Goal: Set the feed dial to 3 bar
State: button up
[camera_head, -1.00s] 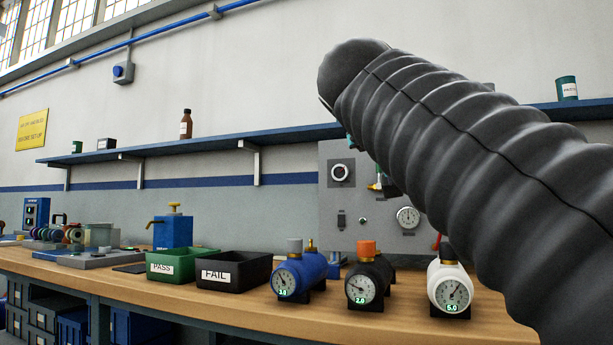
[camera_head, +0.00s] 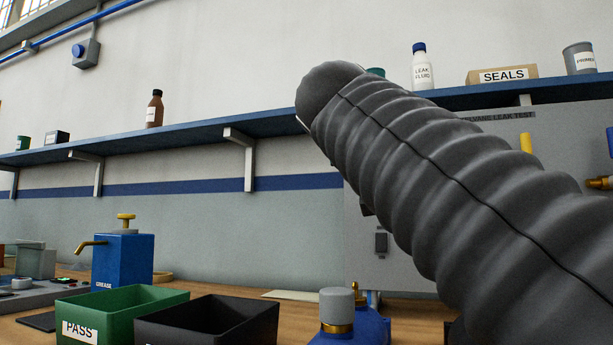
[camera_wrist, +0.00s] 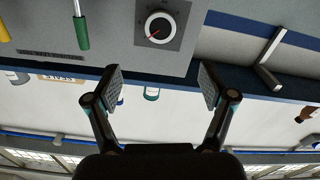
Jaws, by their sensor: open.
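The feed dial (camera_wrist: 160,27) is a round dark knob with a white ring and a red pointer mark. It sits on a grey panel at the top of the wrist view, which is upside down. I cannot read its scale. My gripper (camera_wrist: 160,86) is open and empty, its two fingers spread wide, with the dial showing beyond and between them, apart from both. In the head view the grey leak test panel (camera_head: 405,273) shows in part, and my ribbed dark arm hides the dial and my gripper.
A green PASS bin (camera_head: 165,302), a black FAIL bin (camera_head: 255,328) and a blue grease pump (camera_head: 122,262) stand on the bench. A blue cylinder with a grey cap (camera_head: 338,306) is before the panel. A blue shelf (camera_head: 190,138) runs above. A green handle (camera_wrist: 82,33) hangs near the dial.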

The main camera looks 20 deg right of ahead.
jog(key=p+x, duration=0.2)
jog(key=x, duration=1.2)
jog(key=shift+p, duration=0.3)
jog(key=shift+w, duration=0.1)
jog(key=c, duration=1.2)
